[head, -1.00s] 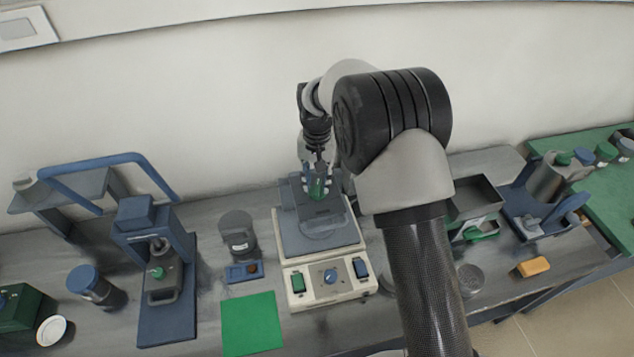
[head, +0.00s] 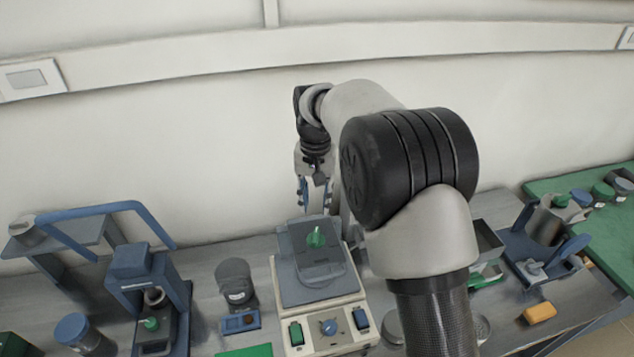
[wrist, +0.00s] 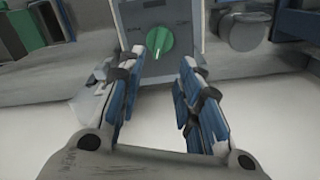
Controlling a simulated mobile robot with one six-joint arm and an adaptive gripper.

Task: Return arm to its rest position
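My gripper (head: 314,190) hangs above the back of a beige and grey bench device (head: 290,276), clear of it. In the wrist view my gripper (wrist: 153,90) has its two blue-padded fingers spread apart with nothing between them. The knob also shows in the wrist view (wrist: 159,42), beyond the fingertips. My arm reaches over the right side of the device and hides part of the bench.
A blue press-like stand (head: 130,262) and a dark jar (head: 235,283) stand left of the device.

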